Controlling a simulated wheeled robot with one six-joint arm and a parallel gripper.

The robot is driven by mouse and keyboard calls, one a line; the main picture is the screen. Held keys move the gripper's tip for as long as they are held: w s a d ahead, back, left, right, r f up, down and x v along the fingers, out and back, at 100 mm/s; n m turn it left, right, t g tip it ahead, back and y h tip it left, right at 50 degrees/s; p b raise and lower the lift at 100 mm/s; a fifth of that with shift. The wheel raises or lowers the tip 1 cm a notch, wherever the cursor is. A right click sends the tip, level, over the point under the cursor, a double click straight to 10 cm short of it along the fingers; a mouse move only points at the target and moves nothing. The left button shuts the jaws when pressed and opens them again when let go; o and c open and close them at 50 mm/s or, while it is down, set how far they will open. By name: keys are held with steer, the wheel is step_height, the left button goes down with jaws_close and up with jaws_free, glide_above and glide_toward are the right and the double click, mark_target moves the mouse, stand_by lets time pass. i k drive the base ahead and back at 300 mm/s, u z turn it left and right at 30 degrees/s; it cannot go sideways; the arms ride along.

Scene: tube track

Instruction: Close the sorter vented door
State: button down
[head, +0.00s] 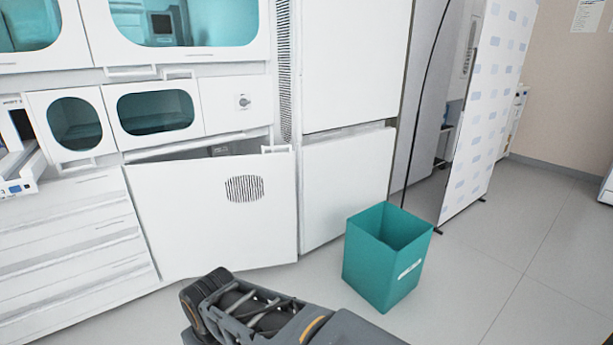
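The sorter vented door (218,225) is a white panel low in the white machine, with a dark slotted vent right of its middle. It stands ajar, and a dark gap shows above its top edge. Its right side sticks out from the machine front and overlaps the edge of the cabinet to the right. A white handle (277,149) sits at its top right corner. My gripper (203,292) is dark grey, at the bottom of the view, in front of the door's lower part. It looks apart from the door. Its finger opening cannot be made out.
A teal open bin (385,262) stands on the floor right of the door. White drawers (75,255) are to the left, and a white cabinet (343,185) is to the right. Teal-windowed panels (155,112) are above. Grey floor (510,260) is clear at the right.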

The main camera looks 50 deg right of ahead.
mark_target(199, 216)
steer(key=z, duration=0.6)
steer(key=i, duration=0.9)
steer(key=z, duration=0.15)
